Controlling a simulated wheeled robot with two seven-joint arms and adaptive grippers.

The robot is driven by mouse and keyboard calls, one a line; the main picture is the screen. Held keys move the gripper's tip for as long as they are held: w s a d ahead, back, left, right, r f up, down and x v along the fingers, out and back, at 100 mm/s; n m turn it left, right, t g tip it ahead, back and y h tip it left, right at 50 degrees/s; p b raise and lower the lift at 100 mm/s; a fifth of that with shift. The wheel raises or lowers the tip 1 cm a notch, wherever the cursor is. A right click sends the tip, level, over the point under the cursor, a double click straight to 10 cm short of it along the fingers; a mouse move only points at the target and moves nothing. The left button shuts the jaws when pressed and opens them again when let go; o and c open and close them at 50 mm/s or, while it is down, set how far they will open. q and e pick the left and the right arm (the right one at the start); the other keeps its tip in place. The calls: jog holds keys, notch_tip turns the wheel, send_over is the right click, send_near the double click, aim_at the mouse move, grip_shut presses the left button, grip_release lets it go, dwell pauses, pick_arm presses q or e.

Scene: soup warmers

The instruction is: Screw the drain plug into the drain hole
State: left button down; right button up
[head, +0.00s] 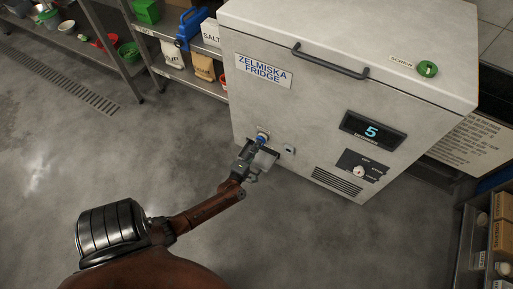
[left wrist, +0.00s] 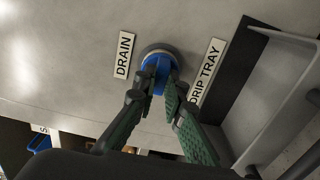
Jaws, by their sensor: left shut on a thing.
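The blue drain plug (left wrist: 161,70) is at the round grey-rimmed drain hole (left wrist: 150,50) on the fridge front, between the DRAIN and DRIP TRAY labels. My left gripper (left wrist: 162,88) is shut on the plug's blue grip. In the head view the plug (head: 262,138) shows small at the lower left of the white fridge (head: 300,100), with my left gripper (head: 250,150) just below it. The plug covers the hole, and I cannot tell how deep it sits. My right gripper is not in view.
A green knob (head: 427,69) labelled SCREW lies on the fridge lid. Shelves (head: 190,75) with goods stand to the left, and another shelf (head: 490,235) stands at the right. The floor in front is clear.

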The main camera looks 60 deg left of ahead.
pick_arm(q)
jog(key=shift+w+a, duration=0.2)
jog(key=shift+w, duration=0.05)
jog(key=c, duration=1.9)
grip_release()
jog(key=shift+c, duration=0.2)
jog(key=v, duration=1.2)
jog(key=shift+d, duration=0.1)
